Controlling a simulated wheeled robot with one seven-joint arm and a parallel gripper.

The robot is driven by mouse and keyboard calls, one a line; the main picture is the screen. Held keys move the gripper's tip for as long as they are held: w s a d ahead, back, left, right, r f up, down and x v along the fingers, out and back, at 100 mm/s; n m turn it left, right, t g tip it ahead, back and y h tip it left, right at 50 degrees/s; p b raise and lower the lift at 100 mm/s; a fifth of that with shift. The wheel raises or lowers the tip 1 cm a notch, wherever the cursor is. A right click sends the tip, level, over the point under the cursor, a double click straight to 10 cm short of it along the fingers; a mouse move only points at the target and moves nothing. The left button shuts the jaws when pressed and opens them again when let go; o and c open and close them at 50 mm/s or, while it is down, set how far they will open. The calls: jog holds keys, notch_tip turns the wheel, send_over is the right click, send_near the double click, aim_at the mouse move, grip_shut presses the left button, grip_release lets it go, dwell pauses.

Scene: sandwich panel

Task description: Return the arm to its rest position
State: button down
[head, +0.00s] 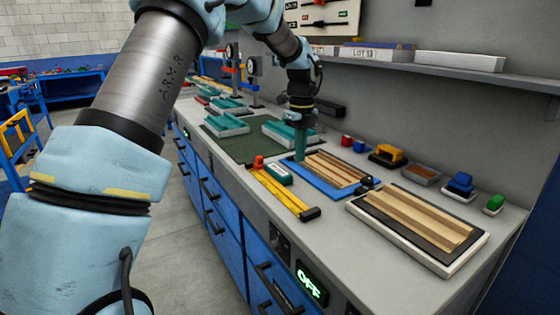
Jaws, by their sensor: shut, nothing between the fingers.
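My arm reaches from the lower left up and over the bench, in the head view. My gripper (300,152) points down at the far left corner of the blue tray (308,184) that bears wooden strips (336,168). Its fingers are small here, shut and empty. I cannot tell whether the fingertips touch the tray or hover just above it. My upper arm covers the left part of the view.
A white tray with wooden strips (420,212) lies at the right. A yellow bar (280,192) lies at the bench's front edge. A green mat (240,148) holds teal trays. A shelf (440,68) runs along the wall. An OFF display (311,285) glows on the bench front.

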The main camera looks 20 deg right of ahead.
jog(key=s+a+n, duration=0.2)
jog(key=a+n, duration=1.5)
jog(key=a, duration=0.6)
jog(key=s+a+f+n+t, duration=0.1)
jog(key=s+a+f+n, duration=0.1)
jog(key=s+a+n, duration=1)
jog(key=a+n, duration=0.2)
jog(key=n, duration=0.1)
jog(key=shift+a+f+t, duration=0.3)
jog(key=shift+a+f, duration=0.1)
